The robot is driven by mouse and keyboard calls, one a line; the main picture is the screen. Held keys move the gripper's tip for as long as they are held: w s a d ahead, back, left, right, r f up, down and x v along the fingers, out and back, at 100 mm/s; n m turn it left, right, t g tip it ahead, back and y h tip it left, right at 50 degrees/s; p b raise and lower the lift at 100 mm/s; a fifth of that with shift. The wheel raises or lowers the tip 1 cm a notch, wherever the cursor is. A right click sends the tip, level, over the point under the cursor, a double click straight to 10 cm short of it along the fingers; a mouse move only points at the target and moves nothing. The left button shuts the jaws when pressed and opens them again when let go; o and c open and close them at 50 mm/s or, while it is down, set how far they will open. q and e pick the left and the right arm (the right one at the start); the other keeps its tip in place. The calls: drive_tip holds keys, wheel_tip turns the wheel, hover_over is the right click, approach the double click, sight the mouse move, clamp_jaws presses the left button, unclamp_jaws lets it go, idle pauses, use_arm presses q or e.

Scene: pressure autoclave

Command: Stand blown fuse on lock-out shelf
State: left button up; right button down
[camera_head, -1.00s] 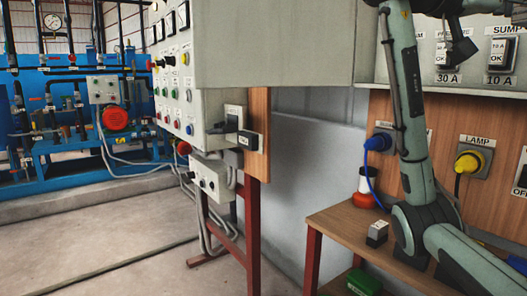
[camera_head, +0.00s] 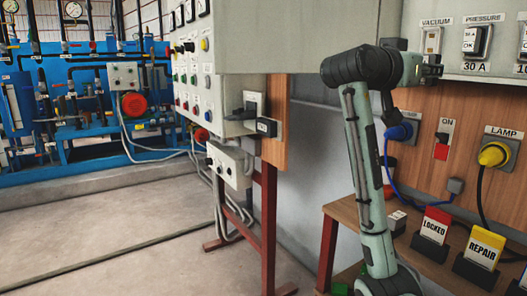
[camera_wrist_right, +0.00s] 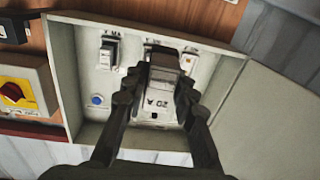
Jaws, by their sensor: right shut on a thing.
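The right wrist view shows my right gripper (camera_wrist_right: 158,96) shut on a dark block-shaped fuse (camera_wrist_right: 163,66). Its fingers are on either side of the fuse, in front of the grey fuse box (camera_wrist_right: 62,75). A pale face marked with an amp figure shows between the fingers. In the head view my arm bends over in front of the left side of the fuse box (camera_head: 460,68), and the fingers and fuse are not clearly seen. The wooden shelf (camera_head: 345,208) is below it at the right. My left gripper is not in view.
On the shelf stand a red LOCKED sign (camera_head: 434,226), a yellow REPAIR sign (camera_head: 484,248) and a small grey-and-white block (camera_head: 397,221). A blue plug (camera_head: 400,131) and a yellow LAMP plug (camera_head: 493,153) project from the wooden panel. The floor at left is clear.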

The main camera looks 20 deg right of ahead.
drive_tip(key=w+a+f+n+t+y, duration=0.3)
drive_tip(key=a+f+n+t+y, duration=0.25)
drive_tip(key=f, duration=0.65)
drive_tip(key=w+a+f+n+t+y, duration=0.2)
drive_tip(key=a+f+n+t+y, duration=0.4)
drive_tip(key=f, duration=0.7)
drive_tip(key=s+a+f+n+y, duration=0.1)
drive_tip(key=s+a+f+y, duration=0.1)
drive_tip(key=s+a+f, duration=0.3)
drive_tip(key=s+a+f+n+y, duration=0.1)
drive_tip(key=s+a+f+y, duration=0.2)
drive_tip(key=a+f, duration=0.7)
drive_tip(key=shift+s+f, duration=0.65)
drive_tip(key=shift+s, duration=0.45)
drive_tip(key=shift+a+n+y, duration=0.1)
drive_tip(key=shift+n+y, duration=0.15)
